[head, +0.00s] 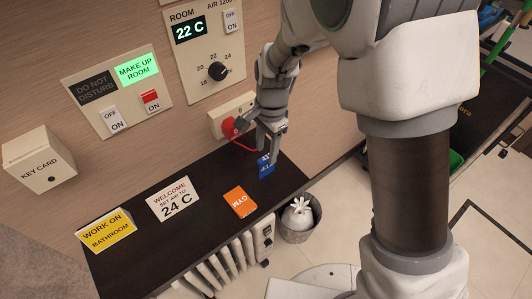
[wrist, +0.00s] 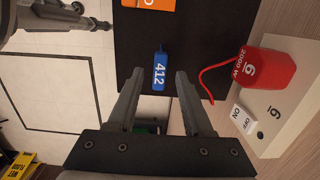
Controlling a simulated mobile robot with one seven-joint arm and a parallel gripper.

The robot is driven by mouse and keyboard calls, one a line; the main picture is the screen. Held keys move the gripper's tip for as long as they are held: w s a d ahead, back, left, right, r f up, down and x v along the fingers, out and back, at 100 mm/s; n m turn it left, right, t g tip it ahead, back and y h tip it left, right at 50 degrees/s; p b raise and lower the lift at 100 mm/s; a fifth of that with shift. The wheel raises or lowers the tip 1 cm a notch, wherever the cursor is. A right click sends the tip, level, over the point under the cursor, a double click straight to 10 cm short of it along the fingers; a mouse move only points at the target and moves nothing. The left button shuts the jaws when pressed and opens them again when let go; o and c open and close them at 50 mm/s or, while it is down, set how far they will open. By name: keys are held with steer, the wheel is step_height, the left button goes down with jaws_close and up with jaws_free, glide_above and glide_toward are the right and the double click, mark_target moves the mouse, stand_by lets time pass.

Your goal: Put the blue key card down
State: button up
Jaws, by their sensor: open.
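The blue key card (head: 266,170), marked 412 in the wrist view (wrist: 159,72), is at the right end of the dark shelf (head: 190,235), just below my gripper (head: 268,142). In the wrist view my gripper (wrist: 158,85) is open, with one finger to each side of the card's lower end and a gap on both sides. The card appears to rest on the shelf; the head view hides its top end behind the fingers.
An orange card (head: 240,202) marked GYM lies left of the blue one. A white welcome card (head: 173,198) and a yellow sign (head: 106,231) stand further left. A red plug (head: 230,127) with a cord is close behind my gripper. A bin (head: 300,222) and radiator (head: 225,263) are below.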

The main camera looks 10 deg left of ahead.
steer(key=d+r+n+t, duration=0.1)
steer(key=d+r, duration=0.2)
steer(key=r, duration=0.5)
steer(key=d+r+n, duration=0.1)
steer(key=d+r, duration=0.3)
steer(key=r, duration=0.4)
steer(key=s+d+r+n+t, duration=0.2)
steer(key=s+d+r+n, duration=0.1)
steer(key=s+d, duration=0.4)
steer(key=s+d+r+n+t, duration=0.3)
steer(key=s+d, duration=0.3)
steer(key=d, duration=0.3)
steer(key=shift+s+d+r+h+p, duration=0.3)
steer(key=shift+s+r+p, duration=0.1)
steer(key=shift+r, duration=0.4)
